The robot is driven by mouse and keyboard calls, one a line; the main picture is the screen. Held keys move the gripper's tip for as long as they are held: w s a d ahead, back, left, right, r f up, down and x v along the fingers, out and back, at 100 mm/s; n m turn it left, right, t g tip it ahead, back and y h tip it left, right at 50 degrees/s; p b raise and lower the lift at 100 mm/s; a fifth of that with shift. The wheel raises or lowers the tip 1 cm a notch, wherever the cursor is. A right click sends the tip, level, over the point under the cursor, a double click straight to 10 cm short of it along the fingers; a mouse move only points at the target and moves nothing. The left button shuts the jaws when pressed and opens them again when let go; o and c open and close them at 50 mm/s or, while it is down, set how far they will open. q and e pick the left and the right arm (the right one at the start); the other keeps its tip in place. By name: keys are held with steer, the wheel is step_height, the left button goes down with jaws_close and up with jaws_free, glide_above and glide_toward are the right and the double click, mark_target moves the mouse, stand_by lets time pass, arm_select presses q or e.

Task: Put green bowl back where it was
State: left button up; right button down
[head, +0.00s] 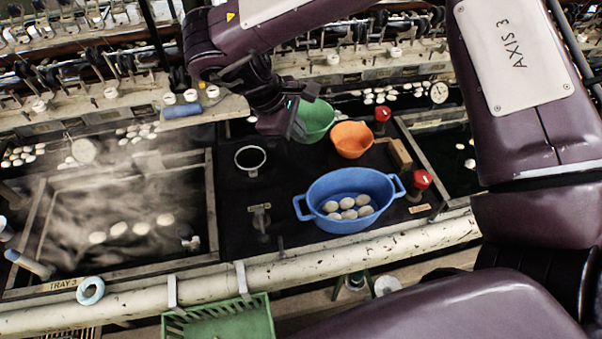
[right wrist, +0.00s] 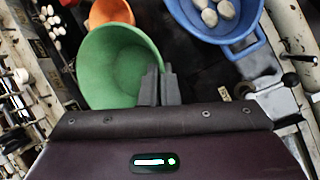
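The green bowl (head: 317,122) is at the back of the dark middle panel, just left of the orange bowl (head: 351,139). My right gripper (head: 291,122) is at the bowl's left rim and hides part of that side. In the right wrist view the two fingers (right wrist: 159,84) are close together with the rim of the green bowl (right wrist: 112,66) between them; the bowl looks empty. Whether its base touches the panel is not clear. My left gripper is not in view.
A blue two-handled basin (head: 343,221) with several white cocoons stands in front. A steaming water tray (head: 125,259) lies left. A green crate (head: 225,322) is below the front pipe.

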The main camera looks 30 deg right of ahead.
step_height(320, 180, down, 10)
steer(key=shift+d+f, duration=0.1)
step_height(320, 180, down, 4)
steer(key=shift+r, duration=0.1)
steer(key=shift+f, duration=0.4)
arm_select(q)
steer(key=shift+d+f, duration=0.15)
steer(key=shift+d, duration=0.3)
arm_select(e)
steer(key=c, duration=1.7)
jaws_free()
steer(key=shift+f, duration=0.1)
